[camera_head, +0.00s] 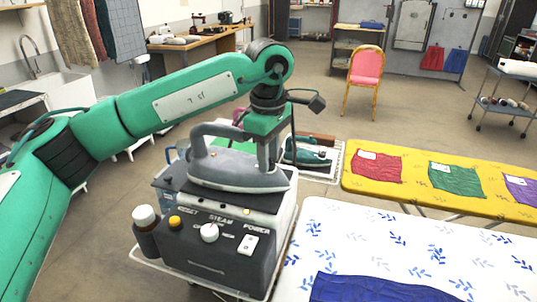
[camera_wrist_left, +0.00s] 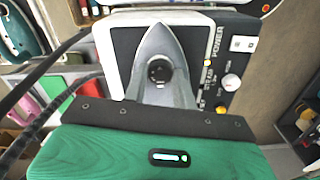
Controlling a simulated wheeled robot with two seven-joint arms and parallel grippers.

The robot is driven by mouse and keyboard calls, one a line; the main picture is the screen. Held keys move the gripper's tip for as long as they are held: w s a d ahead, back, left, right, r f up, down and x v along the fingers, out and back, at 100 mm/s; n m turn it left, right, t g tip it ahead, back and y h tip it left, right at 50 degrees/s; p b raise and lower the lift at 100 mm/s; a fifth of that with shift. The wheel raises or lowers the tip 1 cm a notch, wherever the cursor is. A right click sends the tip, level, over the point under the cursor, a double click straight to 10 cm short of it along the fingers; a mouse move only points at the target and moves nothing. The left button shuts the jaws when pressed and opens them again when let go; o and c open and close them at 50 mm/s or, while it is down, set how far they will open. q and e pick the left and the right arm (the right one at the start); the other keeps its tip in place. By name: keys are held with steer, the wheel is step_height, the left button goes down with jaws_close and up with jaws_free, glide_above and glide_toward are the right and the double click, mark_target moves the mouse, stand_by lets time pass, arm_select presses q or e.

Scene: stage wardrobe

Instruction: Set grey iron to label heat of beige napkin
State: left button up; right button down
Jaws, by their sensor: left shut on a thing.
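The grey iron (camera_head: 238,172) rests flat on top of a steam station (camera_head: 222,243) with a white dial and POWER and STEAM lettering. My left gripper (camera_head: 268,168) comes down from above at the iron's right end and is shut on the iron; its fingertips are partly hidden. In the left wrist view the iron (camera_wrist_left: 162,50) points away, with a round black dial (camera_wrist_left: 160,72) on its top. The dial's markings are too small to read. I see no beige napkin. My right gripper is not in view.
Red (camera_head: 376,166), green (camera_head: 455,180) and purple (camera_head: 522,190) cloths with pale labels lie on a yellow board. A blue cloth (camera_head: 375,290) lies on the leaf-patterned white board (camera_head: 400,240). A teal iron (camera_head: 305,155) stands on a rack behind.

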arm_select(q)
steer(key=o, duration=1)
steer(key=shift+c, duration=0.2)
step_height(320, 180, up, 14)
steer(key=shift+b, duration=0.35)
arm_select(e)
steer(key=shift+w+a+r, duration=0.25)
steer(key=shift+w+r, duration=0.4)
arm_select(q)
steer(key=shift+f, duration=0.1)
